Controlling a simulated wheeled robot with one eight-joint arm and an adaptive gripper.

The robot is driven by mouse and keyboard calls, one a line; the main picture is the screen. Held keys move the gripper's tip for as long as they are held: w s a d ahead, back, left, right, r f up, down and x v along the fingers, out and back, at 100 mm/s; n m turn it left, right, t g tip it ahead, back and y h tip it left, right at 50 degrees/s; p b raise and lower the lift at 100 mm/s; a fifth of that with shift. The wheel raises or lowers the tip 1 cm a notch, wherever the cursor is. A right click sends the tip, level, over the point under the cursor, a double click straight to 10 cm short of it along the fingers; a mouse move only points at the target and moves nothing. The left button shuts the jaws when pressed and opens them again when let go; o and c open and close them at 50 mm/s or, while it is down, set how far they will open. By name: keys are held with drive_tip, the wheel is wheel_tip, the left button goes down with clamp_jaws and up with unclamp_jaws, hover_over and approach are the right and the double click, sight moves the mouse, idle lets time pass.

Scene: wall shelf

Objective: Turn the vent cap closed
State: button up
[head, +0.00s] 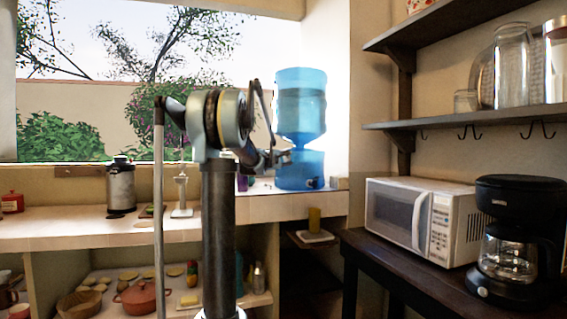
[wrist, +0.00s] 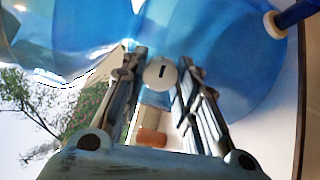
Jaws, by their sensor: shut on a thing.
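The vent cap (wrist: 159,73) is a small round white disc with a short dark slot, roughly upright in the wrist view. It sits at the blue water container (wrist: 215,40). My gripper (wrist: 160,78) is shut on the cap, with one finger at its left and one at its right. In the head view my gripper (head: 272,158) is at the left side of the water dispenser, made of a blue bottle (head: 302,110) above a blue lower tank (head: 300,172). The cap cannot be made out there.
The dispenser stands on the right end of the counter (head: 255,208) by the window. A steel canister (head: 120,188) stands at left. Shelves (head: 455,115), a white microwave (head: 410,215) and a coffee maker (head: 518,235) are at right. An orange thing (wrist: 152,138) shows between my fingers, farther back.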

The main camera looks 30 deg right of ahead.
drive_tip(key=shift+a+f+m, duration=0.1)
drive_tip(key=shift+m, duration=0.7)
drive_tip(key=o, duration=1.1)
drive_tip(key=v, duration=1.2)
drive_tip(key=shift+w, duration=0.15)
drive_tip(key=shift+f, duration=0.1)
